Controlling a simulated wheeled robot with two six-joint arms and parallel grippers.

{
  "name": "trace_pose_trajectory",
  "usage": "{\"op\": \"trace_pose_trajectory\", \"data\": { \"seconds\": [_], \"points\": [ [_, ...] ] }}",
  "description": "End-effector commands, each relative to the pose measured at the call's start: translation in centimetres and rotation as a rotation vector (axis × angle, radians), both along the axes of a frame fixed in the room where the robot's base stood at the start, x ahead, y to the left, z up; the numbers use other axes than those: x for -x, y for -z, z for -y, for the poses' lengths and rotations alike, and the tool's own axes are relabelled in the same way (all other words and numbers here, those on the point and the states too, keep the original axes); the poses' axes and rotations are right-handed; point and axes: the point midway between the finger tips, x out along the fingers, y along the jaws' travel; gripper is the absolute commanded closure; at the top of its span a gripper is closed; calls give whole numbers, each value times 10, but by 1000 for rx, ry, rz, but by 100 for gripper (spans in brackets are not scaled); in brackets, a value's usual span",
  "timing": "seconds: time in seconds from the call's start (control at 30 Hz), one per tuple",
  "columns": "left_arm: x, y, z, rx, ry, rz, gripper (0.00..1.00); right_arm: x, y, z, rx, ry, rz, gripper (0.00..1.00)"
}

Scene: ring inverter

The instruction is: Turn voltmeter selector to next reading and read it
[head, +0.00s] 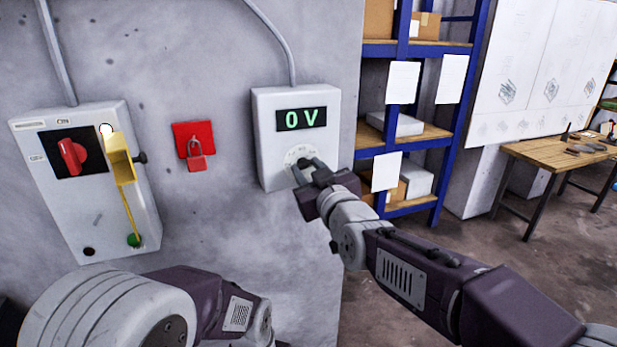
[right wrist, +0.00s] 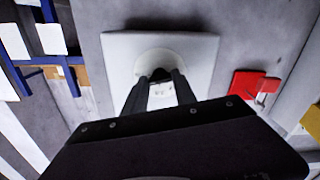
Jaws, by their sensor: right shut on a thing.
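The voltmeter (head: 264,122) is a pale grey box on the wall, and its green display (head: 302,119) reads "0 V". Its round white selector dial (head: 297,154) sits below the display, partly hidden by my right gripper (head: 309,170). In the right wrist view the voltmeter box (right wrist: 203,50) fills the upper middle, and the fingers of my right gripper (right wrist: 160,76) reach to the dial (right wrist: 148,62). The right gripper is shut on the selector knob, which its fingers mostly hide. My left arm shows at the lower left; its gripper is out of frame.
Left of the voltmeter, a red padlock (head: 196,160) hangs on a red plate. Further left is a grey switch box (head: 60,205) with a red handle (head: 72,157) and a yellow part (head: 121,165). Blue shelving (head: 446,130) and a wooden workbench (head: 545,155) stand to the right.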

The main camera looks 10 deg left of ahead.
Motion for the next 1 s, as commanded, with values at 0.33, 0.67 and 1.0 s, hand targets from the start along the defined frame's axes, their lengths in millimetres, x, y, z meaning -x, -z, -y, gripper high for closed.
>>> {"op": "trace_pose_trajectory", "data": {
  "seconds": [0.33,0.67,1.0],
  "points": [
    [0,15,0,0,0,0,70,0,1,0,-162,0,-109,100],
    [0,18,0,0,0,0,70,0,0,0,-217,0,-147,100],
    [0,18,0,0,0,0,70,0,0,0,-220,0,-150,100]
  ]
}}
